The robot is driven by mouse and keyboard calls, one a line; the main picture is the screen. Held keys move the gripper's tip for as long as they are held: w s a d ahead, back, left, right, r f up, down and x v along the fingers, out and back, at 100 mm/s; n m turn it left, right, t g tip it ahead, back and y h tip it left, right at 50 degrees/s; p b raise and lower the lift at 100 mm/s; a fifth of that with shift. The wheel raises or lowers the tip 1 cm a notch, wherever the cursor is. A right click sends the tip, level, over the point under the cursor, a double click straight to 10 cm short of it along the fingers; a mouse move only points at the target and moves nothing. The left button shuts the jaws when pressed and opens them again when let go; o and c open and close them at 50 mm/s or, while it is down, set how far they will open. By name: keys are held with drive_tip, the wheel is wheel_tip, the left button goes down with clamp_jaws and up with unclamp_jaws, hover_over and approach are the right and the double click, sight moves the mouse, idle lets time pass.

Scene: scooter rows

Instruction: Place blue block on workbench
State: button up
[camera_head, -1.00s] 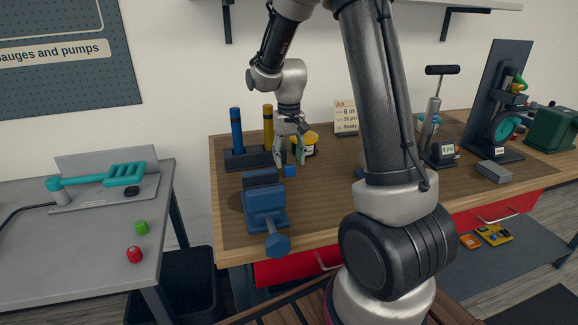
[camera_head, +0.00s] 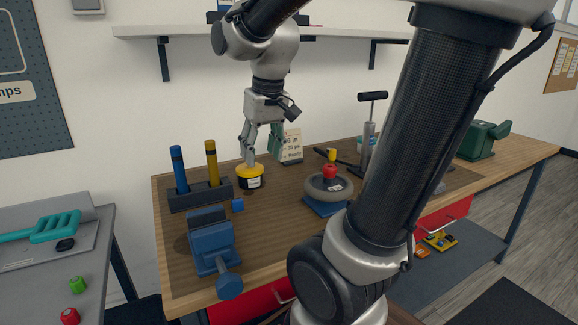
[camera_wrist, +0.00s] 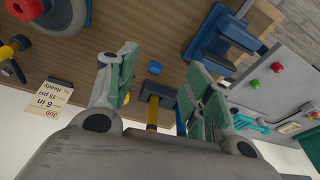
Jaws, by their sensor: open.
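The small blue block (camera_head: 238,205) rests on the wooden workbench (camera_head: 270,235), between the blue vise and the yellow-lidded tin. It also shows in the wrist view (camera_wrist: 155,67), apart from the fingers and framed between them. My gripper (camera_head: 262,160) is open and empty. In the head view it is raised above the workbench, above and to the right of the block, with its fingers pointing down in front of the wall and tin. In the wrist view its green-padded fingers (camera_wrist: 160,85) are spread wide.
Near the block are a blue vise (camera_head: 212,245), a dark holder with blue and yellow sticks (camera_head: 200,195) and a tin (camera_head: 250,177). A wheel (camera_head: 328,192) with a red part stands right. A grey table (camera_head: 95,260) holds red and green pieces. A shelf (camera_head: 340,33) hangs above.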

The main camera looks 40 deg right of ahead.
drive_tip(key=s+n+t, duration=0.1)
drive_tip(key=s, duration=0.9)
drive_tip(key=shift+s+f+t, duration=0.15)
drive_tip(key=shift+s+t, duration=0.2)
drive_tip(key=shift+t, duration=0.05)
idle(0.5)
